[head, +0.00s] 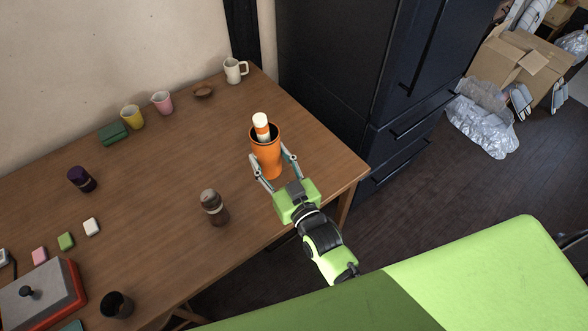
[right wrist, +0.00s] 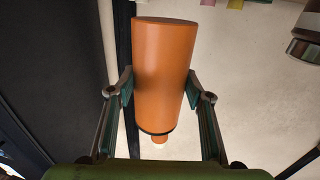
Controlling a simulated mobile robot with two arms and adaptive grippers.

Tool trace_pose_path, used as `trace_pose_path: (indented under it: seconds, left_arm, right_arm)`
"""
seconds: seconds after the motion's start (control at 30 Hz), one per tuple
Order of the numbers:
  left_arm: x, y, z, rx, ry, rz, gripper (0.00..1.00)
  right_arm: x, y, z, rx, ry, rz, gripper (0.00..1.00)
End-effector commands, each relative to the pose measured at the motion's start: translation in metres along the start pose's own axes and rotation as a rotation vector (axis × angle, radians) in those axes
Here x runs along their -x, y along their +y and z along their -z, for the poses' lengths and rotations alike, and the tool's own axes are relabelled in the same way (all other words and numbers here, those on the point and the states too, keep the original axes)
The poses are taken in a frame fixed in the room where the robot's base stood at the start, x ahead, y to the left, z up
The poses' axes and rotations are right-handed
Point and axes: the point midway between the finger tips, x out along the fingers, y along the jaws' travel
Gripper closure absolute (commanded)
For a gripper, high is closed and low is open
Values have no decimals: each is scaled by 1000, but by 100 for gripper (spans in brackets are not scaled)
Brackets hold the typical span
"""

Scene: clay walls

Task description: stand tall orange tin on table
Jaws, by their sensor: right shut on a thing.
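The tall orange tin (head: 266,158) is in my right gripper (head: 273,166), over the right part of the table (head: 165,160). It looks about upright, with its dark open mouth up. A small white-and-orange cylinder (head: 261,127) shows at the mouth; I cannot tell how deep it sits. In the right wrist view the picture is upside down: the tin (right wrist: 165,75) is between the two fingers of the gripper (right wrist: 162,92), its base toward the top with pale wall behind it. It appears held above the table. My left gripper is not in view.
A white mug (head: 235,70), brown bowl (head: 203,91), pink cup (head: 162,102) and yellow cup (head: 132,117) line the back. A dark cabinet (head: 335,70) stands beyond the right edge. The table's middle is clear.

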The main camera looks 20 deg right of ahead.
Motion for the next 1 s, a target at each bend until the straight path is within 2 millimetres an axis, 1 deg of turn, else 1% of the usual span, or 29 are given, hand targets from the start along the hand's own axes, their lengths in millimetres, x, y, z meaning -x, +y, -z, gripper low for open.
trace_pose_path:
  seconds: [0.03,0.17,0.2,0.4,0.5,0.67,0.77,0.87,1.0]
  left_arm:
    - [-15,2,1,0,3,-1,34]
    - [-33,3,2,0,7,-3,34]
    - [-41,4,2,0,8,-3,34]
    - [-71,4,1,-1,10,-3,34]
    - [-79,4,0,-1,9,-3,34]
    - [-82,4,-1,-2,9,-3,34]
    - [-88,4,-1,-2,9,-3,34]
    - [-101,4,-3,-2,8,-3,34]
    - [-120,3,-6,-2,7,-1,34]
  right_arm:
    - [-4,12,-11,5,5,0,75]
    - [-12,40,-24,5,4,0,75]
    - [-13,43,-32,3,3,0,75]
    - [-19,64,-58,2,4,0,75]
    - [-21,71,-64,0,4,0,75]
    - [-22,75,-67,-1,3,0,75]
    - [-23,79,-72,0,2,0,75]
    - [-24,84,-84,0,2,0,75]
    - [-24,83,-103,-1,2,0,75]
